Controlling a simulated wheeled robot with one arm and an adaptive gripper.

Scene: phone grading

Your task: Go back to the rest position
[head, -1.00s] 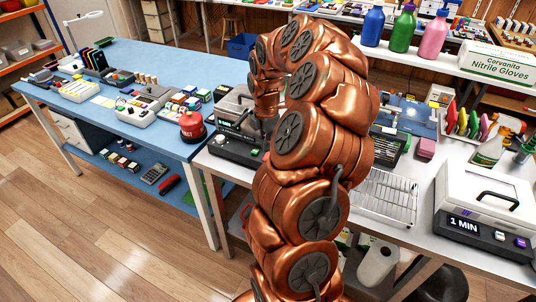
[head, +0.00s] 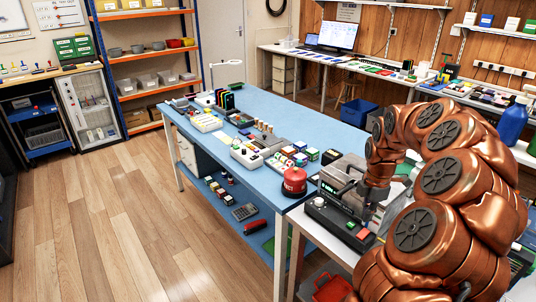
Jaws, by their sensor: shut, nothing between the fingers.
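My copper-coloured arm stands at the right in the head view, curled over to the left with its end pointing down. My gripper (head: 372,202) is the small dark part at the arm's end. It is shut and shows nothing in it. It hangs in front of or over a grey and black machine (head: 340,212) on the white bench; whether they touch cannot be told. The finger details are small and dark against the machine.
Orange shelves (head: 124,55) and a white cabinet (head: 88,104) stand at the back left. A blue bin (head: 358,113) sits behind the table. The wooden floor at left is clear.

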